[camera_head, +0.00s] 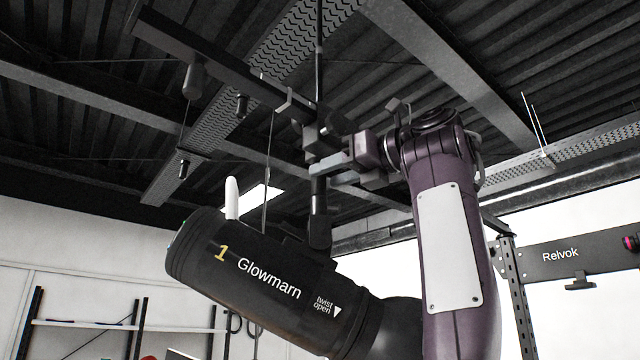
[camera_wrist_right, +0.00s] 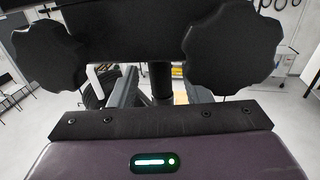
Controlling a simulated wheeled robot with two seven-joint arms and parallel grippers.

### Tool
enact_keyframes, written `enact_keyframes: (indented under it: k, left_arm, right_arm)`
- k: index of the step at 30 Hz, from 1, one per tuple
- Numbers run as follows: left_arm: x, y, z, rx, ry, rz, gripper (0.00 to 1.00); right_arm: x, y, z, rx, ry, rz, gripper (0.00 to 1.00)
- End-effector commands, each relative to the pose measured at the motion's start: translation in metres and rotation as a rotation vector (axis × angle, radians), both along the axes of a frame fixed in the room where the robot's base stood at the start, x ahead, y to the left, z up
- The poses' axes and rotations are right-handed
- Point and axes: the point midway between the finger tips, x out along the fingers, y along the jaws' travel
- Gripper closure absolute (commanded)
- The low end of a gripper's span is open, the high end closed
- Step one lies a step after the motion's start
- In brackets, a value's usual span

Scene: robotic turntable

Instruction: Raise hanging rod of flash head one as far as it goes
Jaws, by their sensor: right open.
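Flash head one (camera_head: 255,272) is a large black cylinder marked "1 Glowmarn", hanging tilted in the lower middle of the head view. Its hanging rod (camera_head: 319,70) is thin, black and upright, running from the ceiling rail through a dark clamp block (camera_head: 322,137) to a thicker lower end above the head. My right gripper (camera_head: 328,169) comes in from the right at the rod, just below the block. In the right wrist view the open fingers (camera_wrist_right: 160,97) stand on either side of the dark rod (camera_wrist_right: 161,78). Contact with it cannot be told. My left gripper is out of view.
Two black lobed knobs, left (camera_wrist_right: 45,55) and right (camera_wrist_right: 232,48), and a dark block (camera_wrist_right: 130,30) fill the near wrist view. A dark ceiling rail (camera_head: 215,62) crosses above. A thin cord (camera_head: 267,170) hangs left of the rod. A "Relvok" beam (camera_head: 580,256) stands at right.

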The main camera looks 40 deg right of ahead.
Motion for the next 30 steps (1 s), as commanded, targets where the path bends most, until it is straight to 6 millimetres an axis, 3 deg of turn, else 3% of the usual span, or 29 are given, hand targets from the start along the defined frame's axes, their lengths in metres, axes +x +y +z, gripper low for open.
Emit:
enact_keyframes:
  k: [3,9,30]
  left_arm:
    - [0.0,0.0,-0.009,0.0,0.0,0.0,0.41]
    - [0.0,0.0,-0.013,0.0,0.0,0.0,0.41]
    - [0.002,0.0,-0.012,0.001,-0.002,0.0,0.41]
  right_arm:
    - [-0.02,-0.006,-0.002,0.002,-0.002,0.0,0.56]
    - [-0.036,-0.011,-0.001,-0.001,0.001,0.0,0.56]
    - [-0.038,-0.011,0.0,-0.001,0.001,0.001,0.56]
